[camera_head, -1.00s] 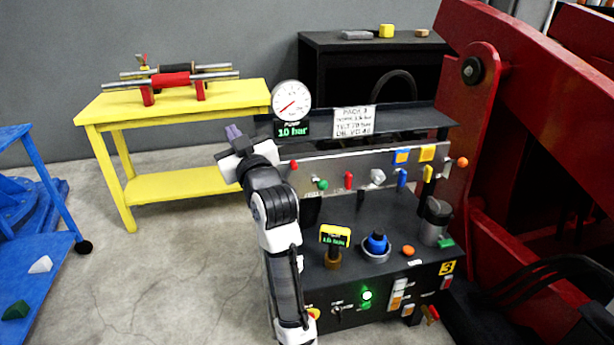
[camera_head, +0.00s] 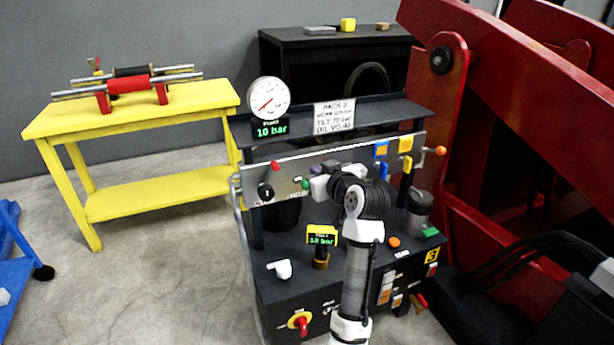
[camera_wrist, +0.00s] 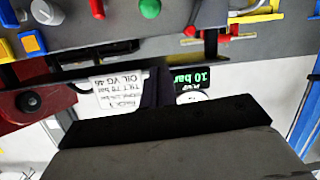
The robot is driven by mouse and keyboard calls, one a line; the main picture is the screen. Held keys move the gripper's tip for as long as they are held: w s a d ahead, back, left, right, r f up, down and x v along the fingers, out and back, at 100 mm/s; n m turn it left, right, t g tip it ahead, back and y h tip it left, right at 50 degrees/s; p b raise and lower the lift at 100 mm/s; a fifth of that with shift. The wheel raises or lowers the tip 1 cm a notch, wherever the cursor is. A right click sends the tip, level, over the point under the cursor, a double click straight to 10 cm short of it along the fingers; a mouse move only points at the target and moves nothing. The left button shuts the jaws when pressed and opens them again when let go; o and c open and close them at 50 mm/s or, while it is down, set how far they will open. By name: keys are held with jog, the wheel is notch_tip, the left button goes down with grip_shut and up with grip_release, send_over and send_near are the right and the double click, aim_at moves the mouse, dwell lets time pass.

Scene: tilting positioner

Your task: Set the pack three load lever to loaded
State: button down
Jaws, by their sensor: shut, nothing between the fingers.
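The pack three unit, with its yellow 3 plate (camera_head: 431,255), stands in front of me. Its upright panel (camera_head: 293,185) carries a row of levers and knobs; their labels are too small to read, so I cannot tell which is the load lever. A green knob (camera_head: 305,184) shows left of my gripper (camera_head: 330,167), which is shut and empty in front of the panel. It partly hides the row's middle. In the wrist view, upside down, my gripper (camera_wrist: 155,87) points at the panel, below a red lever (camera_wrist: 97,9) and green knob (camera_wrist: 150,8). I see no contact.
A pressure gauge (camera_head: 268,96) over a 10 bar display and a white sign (camera_head: 334,116) stand above the panel. A red machine frame (camera_head: 500,130) stands right; a yellow table (camera_head: 140,105) stands left.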

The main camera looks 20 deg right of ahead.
jog(key=p, duration=0.1)
send_over(303, 182)
jog(key=w, duration=0.2)
jog(key=shift+s+d+f, duration=0.1)
jog(key=shift+s+f, duration=0.05)
jog(key=shift+f, duration=0.45)
jog(key=shift+s+d+f, duration=0.1)
jog(key=shift+f, duration=0.45)
jog(key=shift+s+d+f, duration=0.1)
jog(key=shift+s+f, duration=0.2)
jog(key=shift+f, duration=0.3)
jog(key=shift+s+d+f, duration=0.1)
jog(key=shift+s+f, duration=0.2)
jog(key=shift+f, duration=0.25)
jog(key=shift+s+f, duration=0.45)
jog(key=shift+f, duration=0.15)
jog(key=shift+f, duration=0.1)
